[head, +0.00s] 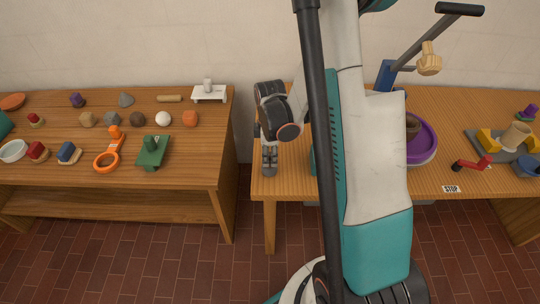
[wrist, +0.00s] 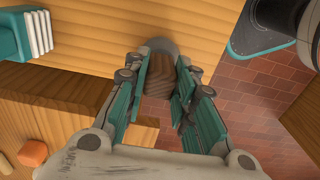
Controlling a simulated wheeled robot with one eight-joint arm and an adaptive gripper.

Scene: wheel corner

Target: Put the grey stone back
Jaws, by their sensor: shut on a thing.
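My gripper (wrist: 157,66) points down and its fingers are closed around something. A rounded grey stone (wrist: 161,44) shows at the fingertips in the wrist view. A dark brown, grained patch shows between the fingers below it, and I cannot tell whether it is part of the held thing. In the head view my gripper (head: 269,168) hangs at the left edge of the right table (head: 290,184). The held thing cannot be made out there.
The left table (head: 190,172) bears a grey cone (head: 125,99), a dark grey block (head: 111,118), an orange block (head: 190,118), a green stand (head: 152,152) and other small objects. The right table has a purple wheel (head: 424,142) and a red crank (head: 473,163). A gap separates the tables.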

